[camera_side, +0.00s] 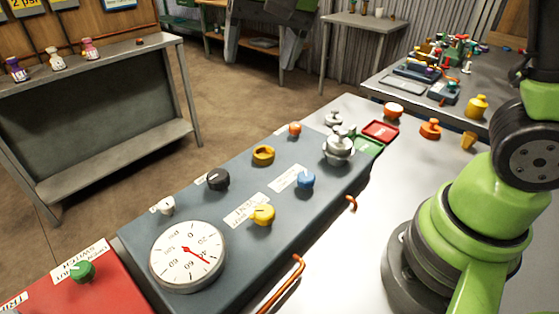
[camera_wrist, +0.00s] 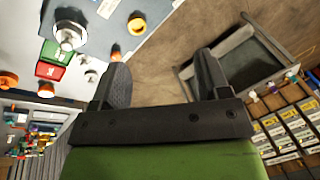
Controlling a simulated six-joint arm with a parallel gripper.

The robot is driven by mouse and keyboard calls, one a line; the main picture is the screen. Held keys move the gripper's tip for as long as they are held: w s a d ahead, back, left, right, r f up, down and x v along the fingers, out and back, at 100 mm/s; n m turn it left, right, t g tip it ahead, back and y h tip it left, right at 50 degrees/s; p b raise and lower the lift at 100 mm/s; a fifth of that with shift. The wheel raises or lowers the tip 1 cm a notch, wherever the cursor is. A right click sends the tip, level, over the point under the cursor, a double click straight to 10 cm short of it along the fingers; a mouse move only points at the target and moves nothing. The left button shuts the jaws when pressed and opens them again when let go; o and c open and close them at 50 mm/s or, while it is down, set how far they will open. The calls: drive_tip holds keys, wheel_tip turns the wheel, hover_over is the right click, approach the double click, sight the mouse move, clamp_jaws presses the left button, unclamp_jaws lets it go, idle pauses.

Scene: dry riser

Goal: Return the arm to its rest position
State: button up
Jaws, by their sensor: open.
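My gripper (camera_wrist: 160,80) shows in the wrist view, with its two dark fingers wide apart and nothing between them. It hangs over the brown floor (camera_wrist: 165,65), beside the edge of the grey-blue panel. In the side view my green arm stands at the right and my gripper is out of frame. The panel (camera_side: 215,240) carries a round gauge (camera_side: 187,256), a black knob (camera_side: 217,179), a blue knob (camera_side: 306,180), yellow knobs and a silver valve fitting (camera_side: 338,147). No fingers touch any of these.
A red box with a green knob (camera_side: 82,271) is at the lower left. Red (camera_side: 380,131) and green (camera_side: 366,144) trays sit behind the panel, near orange and yellow fittings. A grey bench (camera_side: 95,60) stands across the floor at left. A cluttered table (camera_side: 440,85) is at back right.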

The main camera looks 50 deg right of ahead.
drive_tip(key=s+d+r+n+t, duration=0.1)
drive_tip(key=s+d+t, duration=0.1)
drive_tip(key=s, duration=0.6)
drive_tip(key=s+d+r+n+t, duration=0.1)
drive_tip(key=s+d+t, duration=0.1)
drive_tip(key=s, duration=0.6)
drive_tip(key=shift+s+d+r+n+t+y, duration=0.15)
drive_tip(key=shift+s+d+n+t+y, duration=0.15)
drive_tip(key=shift+d, duration=0.1)
drive_tip(key=shift+w, duration=0.15)
